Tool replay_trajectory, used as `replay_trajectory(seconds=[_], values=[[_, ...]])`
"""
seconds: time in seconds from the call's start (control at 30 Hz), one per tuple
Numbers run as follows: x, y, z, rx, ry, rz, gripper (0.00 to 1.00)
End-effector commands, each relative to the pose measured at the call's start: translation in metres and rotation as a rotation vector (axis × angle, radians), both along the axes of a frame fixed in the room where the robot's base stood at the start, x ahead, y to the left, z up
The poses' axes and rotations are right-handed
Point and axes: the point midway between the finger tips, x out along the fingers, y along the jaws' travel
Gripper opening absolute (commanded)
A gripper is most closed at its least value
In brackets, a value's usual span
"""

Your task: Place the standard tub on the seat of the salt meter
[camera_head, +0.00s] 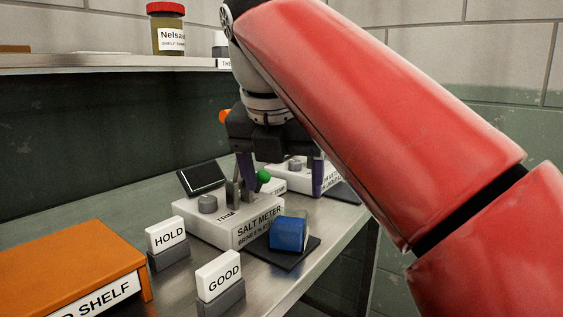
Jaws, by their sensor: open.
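The salt meter (220,228) is a white box on the steel bench, marked "SALT METER", with a grey knob marked "TRIM" and small grey upright prongs. A green ball (263,176) shows just behind the prongs. A blue block-like item (288,233) lies on a dark pad at the meter's front right; I cannot tell whether it is the standard tub. A red-lidded jar (168,30) labelled "Nelsa..." stands on the upper shelf; its small print is unclear. My gripper (283,186) points down over the meter's back end, purple fingers apart, with nothing visibly held.
A second white device (298,166) stands behind the meter, partly hidden by my gripper. A dark tilted screen (201,178) stands behind the knob. "HOLD" (167,236) and "GOOD" (218,277) signs and an orange shelf (70,265) are in front. My red arm covers the right side.

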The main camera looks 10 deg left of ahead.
Motion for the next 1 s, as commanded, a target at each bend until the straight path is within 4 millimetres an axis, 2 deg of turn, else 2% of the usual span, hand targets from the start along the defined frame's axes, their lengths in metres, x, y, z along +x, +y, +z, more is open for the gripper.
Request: replay_trajectory(seconds=[0.2, 0.43, 0.57, 0.67, 0.77, 0.87, 1.0], values=[[-0.004, 0.0, 0.009, 0.0, 0.0, 0.0, 0.76], [-0.004, -0.001, 0.01, 0.001, 0.001, -0.005, 0.76], [0.0, -0.017, 0.004, 0.048, -0.001, -0.122, 0.76], [0.006, -0.047, -0.011, 0.146, -0.005, -0.364, 0.76], [0.007, -0.088, -0.037, 0.295, -0.011, -0.707, 0.76], [0.0, -0.129, -0.071, 0.462, -0.014, -1.077, 0.76], [-0.022, -0.181, -0.13, 0.709, -0.014, -1.609, 0.76]])
